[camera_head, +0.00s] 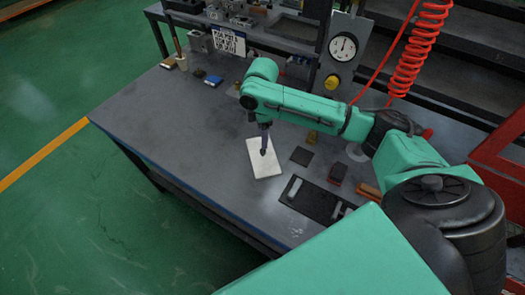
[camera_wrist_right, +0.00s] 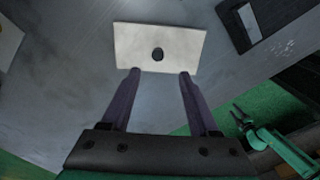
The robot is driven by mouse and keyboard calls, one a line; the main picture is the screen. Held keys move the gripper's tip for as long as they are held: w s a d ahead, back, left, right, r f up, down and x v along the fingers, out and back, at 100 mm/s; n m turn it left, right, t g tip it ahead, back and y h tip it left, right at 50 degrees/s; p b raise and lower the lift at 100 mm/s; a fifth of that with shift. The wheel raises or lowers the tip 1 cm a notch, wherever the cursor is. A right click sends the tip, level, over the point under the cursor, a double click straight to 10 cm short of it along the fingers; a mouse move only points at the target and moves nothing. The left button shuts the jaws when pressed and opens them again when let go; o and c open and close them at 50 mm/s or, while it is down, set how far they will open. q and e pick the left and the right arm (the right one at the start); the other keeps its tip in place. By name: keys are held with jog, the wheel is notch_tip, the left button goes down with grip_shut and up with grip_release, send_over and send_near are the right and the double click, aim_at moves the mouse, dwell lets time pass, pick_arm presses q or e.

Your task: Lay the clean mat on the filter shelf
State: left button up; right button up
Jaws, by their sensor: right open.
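A pale rectangular mat (camera_head: 258,170) lies flat on the grey workbench (camera_head: 190,130) in the head view. In the right wrist view the mat (camera_wrist_right: 188,40) has a small dark knob or spot at its middle. My right gripper (camera_head: 264,152) points down over the mat. In the wrist view its two fingers (camera_wrist_right: 160,73) are apart and empty, with their tips just short of the mat's near edge. A small gripper on a green arm, apparently my left one (camera_wrist_right: 241,116), shows at the lower right; its jaws are too small to judge. I cannot make out which thing is the filter shelf.
A dark tray (camera_head: 312,208) with light bars, a dark square plate (camera_head: 302,156) and small dark blocks (camera_head: 338,172) lie right of the mat. A pressure gauge (camera_head: 343,47) and a red coiled hose (camera_head: 412,55) stand behind. The bench left of the mat is clear.

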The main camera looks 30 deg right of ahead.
aim_at(262, 151)
notch_tip(262, 151, down, 3)
jog(key=shift+w+d+f, duration=0.1)
jog(key=shift+d, duration=0.05)
notch_tip(262, 151, down, 5)
jog(key=shift+d+f+p, duration=0.1)
jog(key=shift+f+p, duration=0.1)
jog(key=shift+p, duration=0.7)
pick_arm(q)
jog(key=shift+w+d+r, duration=0.15)
jog(key=shift+w+r, duration=0.15)
jog(key=shift+r, duration=0.25)
jog(key=shift+w+d+r, duration=0.1)
jog(key=shift+w+r, duration=0.15)
jog(key=shift+r, duration=0.25)
pick_arm(e)
grip_shut()
